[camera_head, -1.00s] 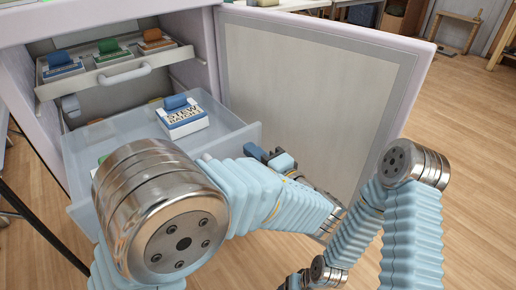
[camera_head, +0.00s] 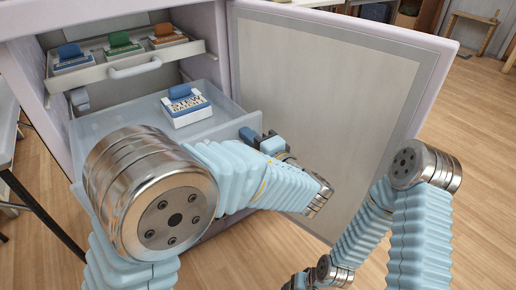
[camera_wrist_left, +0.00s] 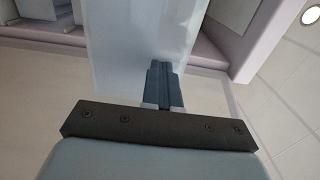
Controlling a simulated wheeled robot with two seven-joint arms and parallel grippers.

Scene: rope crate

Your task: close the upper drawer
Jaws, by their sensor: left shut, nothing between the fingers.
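A translucent drawer (camera_head: 128,122) stands pulled out of the open cabinet, below a grey tray with a handle (camera_head: 133,70). A white and blue box (camera_head: 187,105) rests in the drawer. My left gripper (camera_head: 252,136) is shut and empty, at the outer face of the drawer near its right front corner. In the left wrist view its shut fingers (camera_wrist_left: 160,66) point at the pale drawer panel (camera_wrist_left: 140,30). They look close to it or touching; I cannot tell which. My left arm hides much of the drawer front. My right gripper is out of view.
Small blue, green and orange boxes (camera_head: 120,42) stand on the upper tray. The cabinet door (camera_head: 330,100) is swung wide open to the right, behind my left forearm. A table (camera_head: 8,135) is at the left edge. Wooden floor (camera_head: 480,170) is free at the right.

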